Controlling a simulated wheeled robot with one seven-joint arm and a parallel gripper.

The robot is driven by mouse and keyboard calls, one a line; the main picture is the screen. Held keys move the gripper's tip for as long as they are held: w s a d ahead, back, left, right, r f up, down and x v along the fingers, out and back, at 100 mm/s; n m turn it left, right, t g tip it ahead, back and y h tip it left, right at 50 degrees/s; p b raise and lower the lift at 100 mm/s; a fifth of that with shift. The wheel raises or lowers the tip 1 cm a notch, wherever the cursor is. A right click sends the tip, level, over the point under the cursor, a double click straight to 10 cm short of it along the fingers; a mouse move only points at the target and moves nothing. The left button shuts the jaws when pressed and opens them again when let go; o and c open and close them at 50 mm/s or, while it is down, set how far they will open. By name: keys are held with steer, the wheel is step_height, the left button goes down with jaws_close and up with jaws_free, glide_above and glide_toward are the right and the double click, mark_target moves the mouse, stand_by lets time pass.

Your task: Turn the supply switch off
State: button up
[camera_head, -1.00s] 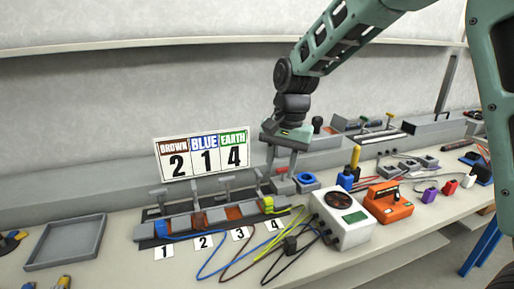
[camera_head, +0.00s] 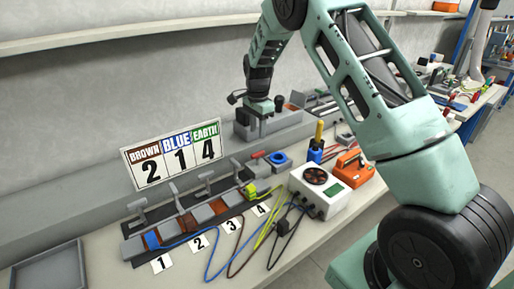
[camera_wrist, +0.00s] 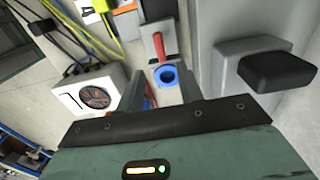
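A small grey switch unit with a red lever (camera_head: 258,155) sits on the bench past the right end of the terminal row. The red lever also shows in the wrist view (camera_wrist: 158,45), ahead of my fingers. A grey box with a black knob (camera_head: 280,102) stands farther back; the knob is large at the right of the wrist view (camera_wrist: 276,71). No label shows which one is the supply switch. My gripper (camera_head: 262,122) hangs above the bench near the grey box. In the wrist view its two fingers (camera_wrist: 160,92) are apart, with nothing seen held between them.
Clamps with coloured wires (camera_head: 200,215) and a number sign (camera_head: 172,160) are left. A grey tray (camera_head: 48,270) is empty.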

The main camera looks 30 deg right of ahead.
mark_target(258, 153)
step_height(258, 153, down, 9)
steer(key=shift+p, duration=0.8)
jaws_close()
